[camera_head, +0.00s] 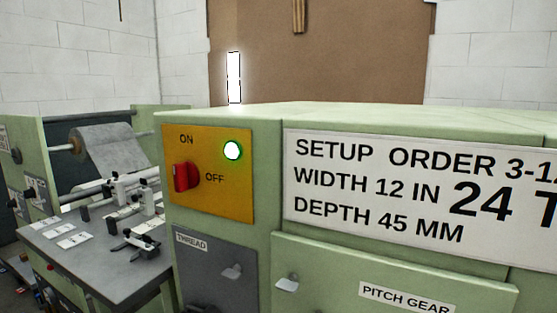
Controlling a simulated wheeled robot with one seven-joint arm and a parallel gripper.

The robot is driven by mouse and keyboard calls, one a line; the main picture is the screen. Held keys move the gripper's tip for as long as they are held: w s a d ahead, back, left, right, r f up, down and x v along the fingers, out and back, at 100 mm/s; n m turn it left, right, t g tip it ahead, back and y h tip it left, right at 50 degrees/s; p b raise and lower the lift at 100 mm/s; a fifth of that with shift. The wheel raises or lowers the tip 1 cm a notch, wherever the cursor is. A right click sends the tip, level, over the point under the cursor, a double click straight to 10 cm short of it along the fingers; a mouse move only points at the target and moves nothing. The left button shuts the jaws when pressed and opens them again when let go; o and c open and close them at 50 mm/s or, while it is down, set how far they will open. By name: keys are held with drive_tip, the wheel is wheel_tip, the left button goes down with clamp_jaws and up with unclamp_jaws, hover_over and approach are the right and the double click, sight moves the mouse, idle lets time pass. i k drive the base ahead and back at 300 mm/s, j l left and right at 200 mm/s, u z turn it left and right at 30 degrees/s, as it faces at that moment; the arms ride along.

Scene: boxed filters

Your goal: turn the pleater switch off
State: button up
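The pleater switch is a red rotary knob (186,176) on a yellow plate (215,200) at the left end of the pale green machine's front. The plate reads ON above the knob and OFF to its lower right. The exact pointing direction of the knob is hard to tell; its grip looks roughly upright, on the ON side. A round green lamp (232,150) on the plate is lit. My gripper is not in view.
A sign with setup order text (400,195) is right of the plate. Below are a grey THREAD door (212,255) and a PITCH GEAR panel (400,285) with small latches. A grey table (85,255) with clamps and a material roll (110,150) stand left.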

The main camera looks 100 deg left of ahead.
sight(186, 175)
drive_tip(key=u, duration=2.5)
